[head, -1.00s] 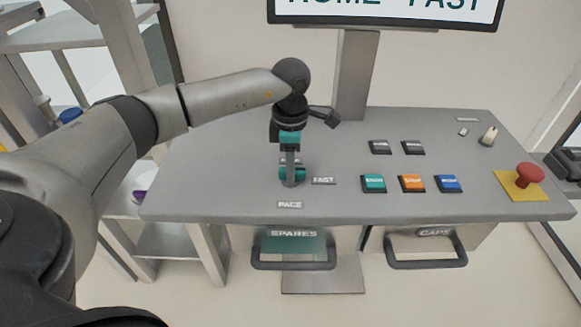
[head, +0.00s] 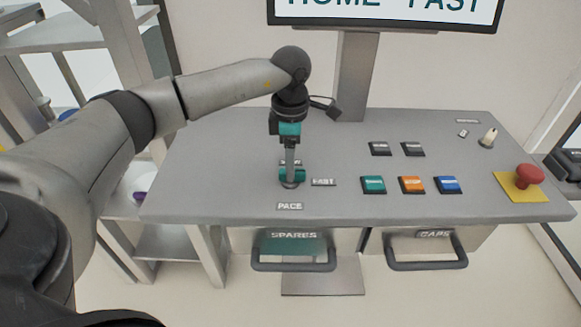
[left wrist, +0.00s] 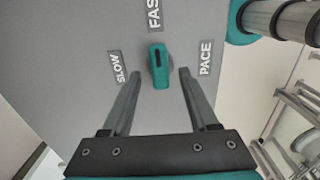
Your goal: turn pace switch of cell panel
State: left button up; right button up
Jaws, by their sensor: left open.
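The pace switch (head: 292,175) is a teal knob on the grey cell panel (head: 220,190), above the PACE label (head: 290,206) and left of the FAST label (head: 323,182). In the left wrist view the knob (left wrist: 158,65) has a dark slot, and its long side runs roughly toward the FAST label (left wrist: 154,14). The SLOW label (left wrist: 117,67) and PACE label (left wrist: 206,57) lie on either side. My left gripper (left wrist: 160,76) is open, its fingertips on both sides of the knob with gaps visible. In the head view the left gripper (head: 290,162) points down over the switch, partly hiding it. My right gripper is not in view.
To the right are teal (head: 373,185), orange (head: 412,185) and blue (head: 448,184) buttons, and a red emergency button (head: 529,175). A screen (head: 385,12) above reads HOME FAST. Drawers with handles (head: 293,265) hang below the panel. A shelf stands at left.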

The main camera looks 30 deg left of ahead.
pick_arm(q)
notch_tip(320, 180, up, 13)
dwell(0.3)
dwell(0.5)
